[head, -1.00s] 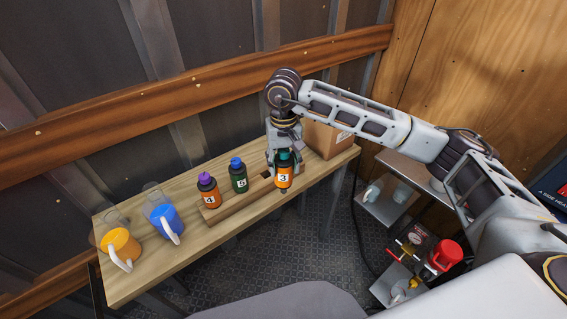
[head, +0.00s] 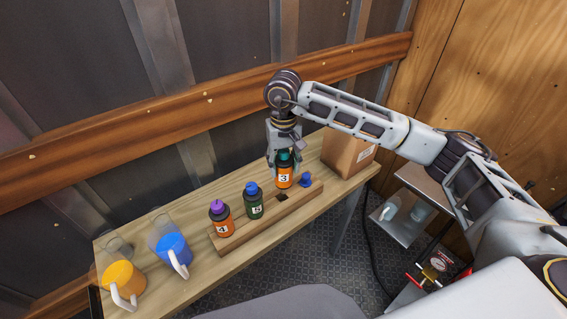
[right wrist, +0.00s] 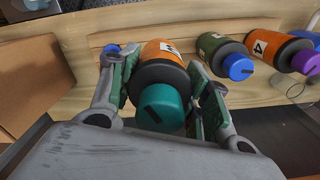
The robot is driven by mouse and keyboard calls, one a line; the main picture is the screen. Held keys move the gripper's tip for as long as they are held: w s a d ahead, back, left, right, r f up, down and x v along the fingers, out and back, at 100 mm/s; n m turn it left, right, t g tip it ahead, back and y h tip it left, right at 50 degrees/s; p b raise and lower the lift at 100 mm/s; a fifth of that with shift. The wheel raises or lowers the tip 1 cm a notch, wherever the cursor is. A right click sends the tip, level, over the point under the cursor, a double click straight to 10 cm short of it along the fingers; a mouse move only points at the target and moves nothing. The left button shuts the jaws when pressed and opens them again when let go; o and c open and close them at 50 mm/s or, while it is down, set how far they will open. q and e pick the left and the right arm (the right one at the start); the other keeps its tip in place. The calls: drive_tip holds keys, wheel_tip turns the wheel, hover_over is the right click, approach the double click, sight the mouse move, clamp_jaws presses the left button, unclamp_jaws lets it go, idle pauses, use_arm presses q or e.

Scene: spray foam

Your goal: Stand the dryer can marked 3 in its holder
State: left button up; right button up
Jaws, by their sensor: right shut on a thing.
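The dryer can marked 3 (head: 284,178) is orange with a teal cap. My right gripper (head: 284,160) is shut on its upper part, one finger on each side in the right wrist view (right wrist: 155,95). The can looks upright in the head view. The wooden holder (head: 240,240) is a long bar on the bench, with a dark square opening (head: 282,196) showing just below and in front of the can. The can's bottom appears above and behind this opening; the exact gap is unclear. My left gripper is not in view.
Can 5 (head: 254,205), green with a blue cap, and can 4 (head: 221,222), orange with a purple cap, stand in the holder. A small blue object (head: 305,180) is at its right end. A cardboard box (head: 348,155) stands behind right. Blue (head: 173,250) and yellow (head: 122,280) jugs are at left.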

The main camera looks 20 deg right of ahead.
drive_tip(key=shift+w+a+r, duration=0.1)
drive_tip(key=shift+w, duration=0.45)
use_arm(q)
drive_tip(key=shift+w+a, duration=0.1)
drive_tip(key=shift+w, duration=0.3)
use_arm(e)
drive_tip(key=shift+w+n, duration=0.1)
drive_tip(key=shift+n, duration=0.2)
drive_tip(key=shift+n, duration=0.4)
drive_tip(key=shift+f, duration=0.2)
drive_tip(key=shift+f, duration=1.55)
drive_tip(key=shift+f+b, duration=0.7)
drive_tip(key=shift+f, duration=0.85)
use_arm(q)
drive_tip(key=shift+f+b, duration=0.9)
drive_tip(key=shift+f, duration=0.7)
use_arm(e)
drive_tip(key=shift+f, duration=0.7)
